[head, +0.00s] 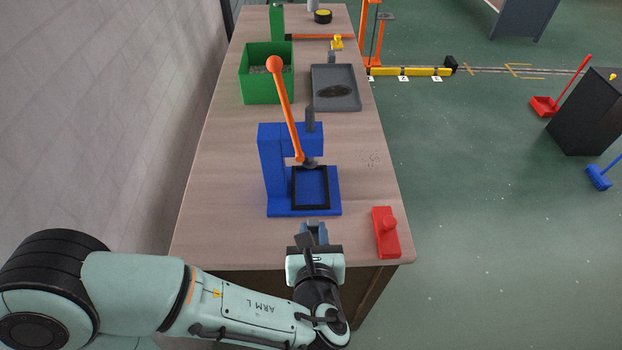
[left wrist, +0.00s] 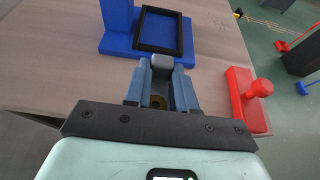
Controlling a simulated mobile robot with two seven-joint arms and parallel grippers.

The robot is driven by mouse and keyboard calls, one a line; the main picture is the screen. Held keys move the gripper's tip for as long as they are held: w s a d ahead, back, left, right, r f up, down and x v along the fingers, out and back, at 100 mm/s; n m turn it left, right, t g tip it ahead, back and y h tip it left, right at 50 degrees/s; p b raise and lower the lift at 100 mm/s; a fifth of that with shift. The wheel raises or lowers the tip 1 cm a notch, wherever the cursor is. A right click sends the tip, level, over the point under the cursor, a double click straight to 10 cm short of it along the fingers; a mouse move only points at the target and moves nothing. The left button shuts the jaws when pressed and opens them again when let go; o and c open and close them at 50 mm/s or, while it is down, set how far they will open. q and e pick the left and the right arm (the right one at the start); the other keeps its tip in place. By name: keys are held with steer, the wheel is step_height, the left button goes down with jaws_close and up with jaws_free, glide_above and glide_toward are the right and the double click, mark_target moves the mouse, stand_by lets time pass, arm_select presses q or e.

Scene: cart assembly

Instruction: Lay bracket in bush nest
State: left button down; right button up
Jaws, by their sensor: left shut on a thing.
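The blue press (head: 272,165) stands on the near half of the bench, with a black square frame (head: 294,188) on its base, which looks like the bush nest. The frame also shows in the left wrist view (left wrist: 141,46). My left gripper (head: 316,232) is just in front of the press base, near the bench's front edge. It is shut on a small grey part (left wrist: 161,62), which looks like the bracket; a brass-coloured ring shows between the fingers. The fingers hide most of the part. It is apart from the frame. My right gripper is out of view.
A red block with a knob (head: 385,235) lies right of my left gripper. The press's orange lever (head: 286,110) rises over the frame. Behind stand a green bin (head: 258,88) and a grey tray (head: 345,101). Bench surface left of the press is clear.

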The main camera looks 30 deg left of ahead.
mark_target(312, 223)
arm_select(q)
steer(key=w+a, duration=0.1)
steer(key=w+a+p, duration=0.1)
steer(key=shift+w+r, duration=0.2)
steer(key=shift+w, duration=0.1)
steer(key=w+a, duration=0.1)
steer(key=w, duration=0.2)
steer(key=w+a, duration=0.2)
steer(key=w, duration=0.1)
steer(key=w+a, duration=0.2)
steer(key=w, duration=0.1)
steer(key=shift+w+a+f+b, duration=0.1)
steer(key=shift+a+b, duration=0.1)
steer(key=shift+b, duration=0.2)
steer(key=shift+w+a, duration=0.4)
steer(key=shift+w, duration=0.2)
steer(key=shift+w+a, duration=0.35)
steer(key=shift+w, duration=0.2)
steer(key=shift+w+a+f+b, duration=0.15)
steer(key=shift+w+f+b, duration=0.2)
steer(key=shift+f, duration=0.4)
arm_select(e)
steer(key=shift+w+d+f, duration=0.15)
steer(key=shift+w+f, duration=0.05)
